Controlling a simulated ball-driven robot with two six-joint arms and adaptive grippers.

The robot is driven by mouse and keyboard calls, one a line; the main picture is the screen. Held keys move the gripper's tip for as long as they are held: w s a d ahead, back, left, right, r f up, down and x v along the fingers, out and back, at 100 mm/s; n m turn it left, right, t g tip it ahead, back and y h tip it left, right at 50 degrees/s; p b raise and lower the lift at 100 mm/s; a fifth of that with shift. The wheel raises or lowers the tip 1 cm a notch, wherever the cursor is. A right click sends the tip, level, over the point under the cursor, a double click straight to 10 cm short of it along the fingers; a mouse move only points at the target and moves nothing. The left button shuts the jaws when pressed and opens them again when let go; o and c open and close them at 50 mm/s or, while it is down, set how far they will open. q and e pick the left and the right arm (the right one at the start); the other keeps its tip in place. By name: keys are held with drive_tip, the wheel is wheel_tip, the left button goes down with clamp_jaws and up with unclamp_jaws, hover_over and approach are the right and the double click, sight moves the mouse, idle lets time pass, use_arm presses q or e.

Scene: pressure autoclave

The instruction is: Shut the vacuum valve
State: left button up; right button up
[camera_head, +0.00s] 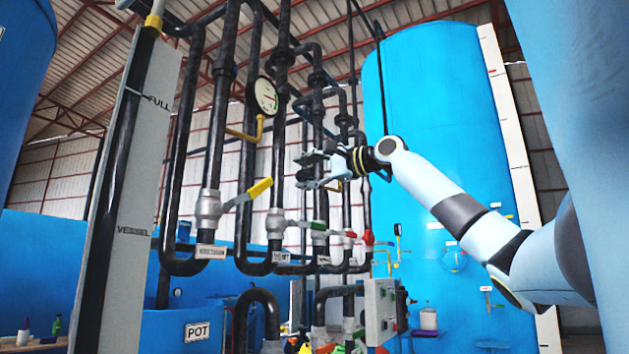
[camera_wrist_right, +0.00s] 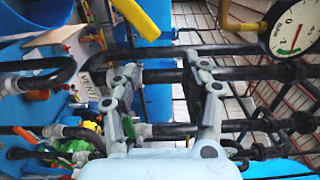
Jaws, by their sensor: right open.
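Several lever valves sit on dark vertical pipes in the head view. A yellow-handled valve (camera_head: 208,207) has its yellow lever (camera_head: 260,188) slanting up to the right; the label below it (camera_head: 210,252) is too small to read surely. A green-handled valve (camera_head: 319,226) and red handles (camera_head: 368,237) are farther right. I cannot tell which valve is the vacuum one. My right gripper (camera_head: 303,171) is open and empty, right of the yellow lever and a little higher, apart from it. In the right wrist view the open fingers (camera_wrist_right: 165,68) frame a dark pipe behind; the yellow lever (camera_wrist_right: 138,20) is at the top. My left gripper is out of view.
A round gauge (camera_head: 265,96) with a yellow stem is above the yellow lever. A grey control box (camera_head: 380,311) stands below. A large blue tank (camera_head: 430,110) is behind my right arm. Dense pipes leave narrow gaps around the gripper.

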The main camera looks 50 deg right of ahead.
drive_tip(key=shift+s+d+b, duration=0.1)
drive_tip(key=shift+s+b, duration=0.85)
drive_tip(key=shift+s, duration=0.25)
